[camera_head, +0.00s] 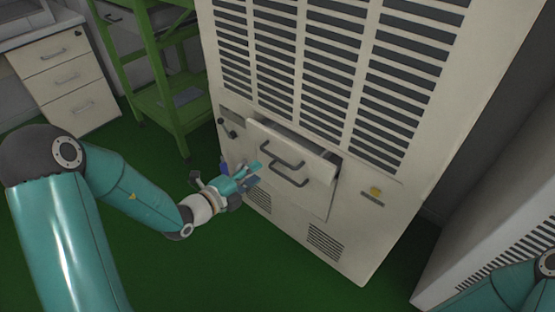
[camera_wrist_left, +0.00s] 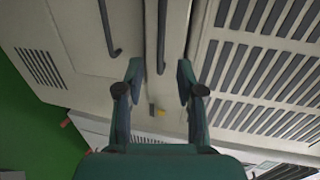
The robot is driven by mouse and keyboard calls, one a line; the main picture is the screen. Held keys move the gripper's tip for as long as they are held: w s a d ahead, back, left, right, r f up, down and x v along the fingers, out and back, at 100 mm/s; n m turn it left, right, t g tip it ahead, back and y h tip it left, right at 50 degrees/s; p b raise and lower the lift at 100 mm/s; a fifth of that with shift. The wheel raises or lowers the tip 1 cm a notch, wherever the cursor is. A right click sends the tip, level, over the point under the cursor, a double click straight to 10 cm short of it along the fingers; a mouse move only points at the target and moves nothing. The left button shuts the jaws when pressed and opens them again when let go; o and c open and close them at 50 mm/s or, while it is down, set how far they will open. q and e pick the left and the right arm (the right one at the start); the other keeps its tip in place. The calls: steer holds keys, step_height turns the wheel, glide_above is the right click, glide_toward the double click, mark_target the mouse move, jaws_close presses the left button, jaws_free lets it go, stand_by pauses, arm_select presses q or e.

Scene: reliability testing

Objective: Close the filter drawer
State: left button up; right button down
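The filter drawer (camera_head: 318,162) is a cream front in the tall machine, below the slatted vents. It stands partly out, with a dark gap along its top edge. Its dark bar handle (camera_head: 284,152) also shows in the left wrist view (camera_wrist_left: 162,35). A second dark handle (camera_head: 290,178) sits on the panel just below. My left gripper (camera_head: 255,174) is in front of the machine at the left end of the handles. Its fingers are apart and empty in the left wrist view (camera_wrist_left: 160,72), with the drawer handle beyond and between the tips. My right gripper is out of view.
The machine (camera_head: 350,240) has a yellow button (camera_head: 376,191) right of the drawer and dark knobs (camera_head: 228,128) to its left. A green rack (camera_head: 165,110) and a white drawer unit (camera_head: 70,85) stand at the left. Green floor (camera_head: 240,270) is clear in front.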

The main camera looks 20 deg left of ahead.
mark_target(277, 157)
arm_select(q)
steer(key=b+x, duration=0.1)
steer(key=x, duration=0.9)
steer(key=shift+w, duration=0.1)
jaws_close()
